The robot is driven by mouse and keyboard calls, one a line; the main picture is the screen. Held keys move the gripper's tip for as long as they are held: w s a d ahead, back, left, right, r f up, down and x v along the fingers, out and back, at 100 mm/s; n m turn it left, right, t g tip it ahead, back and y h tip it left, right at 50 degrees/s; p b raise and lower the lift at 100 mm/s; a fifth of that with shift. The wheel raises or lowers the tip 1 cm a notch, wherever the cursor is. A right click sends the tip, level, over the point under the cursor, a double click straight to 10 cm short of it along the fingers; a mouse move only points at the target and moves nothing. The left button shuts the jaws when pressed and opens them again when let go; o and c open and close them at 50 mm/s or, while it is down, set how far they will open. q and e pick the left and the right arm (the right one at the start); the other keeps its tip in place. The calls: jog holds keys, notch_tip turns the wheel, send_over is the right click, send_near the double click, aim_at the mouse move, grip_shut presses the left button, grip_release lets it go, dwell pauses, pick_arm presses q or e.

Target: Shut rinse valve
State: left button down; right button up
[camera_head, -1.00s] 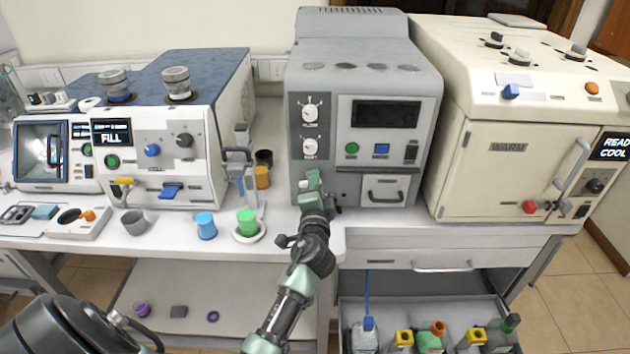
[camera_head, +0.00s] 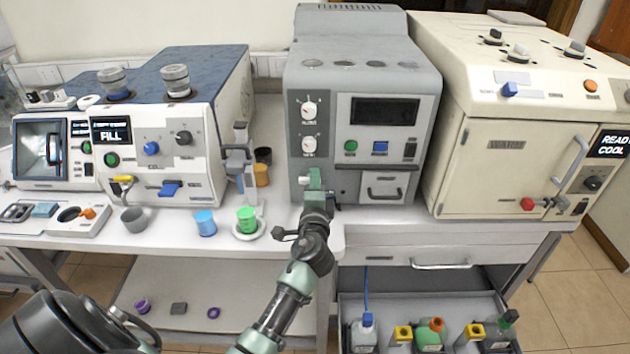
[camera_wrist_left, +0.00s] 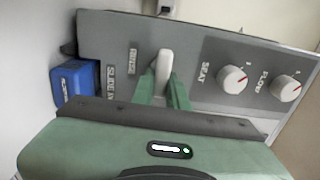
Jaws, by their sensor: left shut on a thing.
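The rinse valve is a small white lever (camera_wrist_left: 164,64) on a grey panel beside the word RINSE, in the left wrist view. My left gripper (camera_wrist_left: 163,92) has its two green fingers on either side of the lever, shut on it. In the head view my left gripper (camera_head: 314,180) is at the lower left front of the grey instrument (camera_head: 370,160). The lever is mostly hidden there by the gripper. My right gripper is not in view.
SEAT (camera_wrist_left: 232,79) and FLOW (camera_wrist_left: 287,89) knobs sit beside the lever. A blue block (camera_wrist_left: 75,82) is on its other side. A green cup (camera_head: 246,220) and blue cup (camera_head: 205,223) stand left of my arm. An open drawer (camera_head: 345,310) with bottles is below right.

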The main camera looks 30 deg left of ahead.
pick_arm(q)
jog(key=c, duration=1.4)
grip_release()
jog(key=shift+r, duration=0.1)
jog(key=shift+w, duration=0.1)
jog(key=b+v, duration=0.1)
jog(key=v, duration=0.6)
jog(key=shift+s+b, duration=0.4)
jog(key=shift+d, duration=0.15)
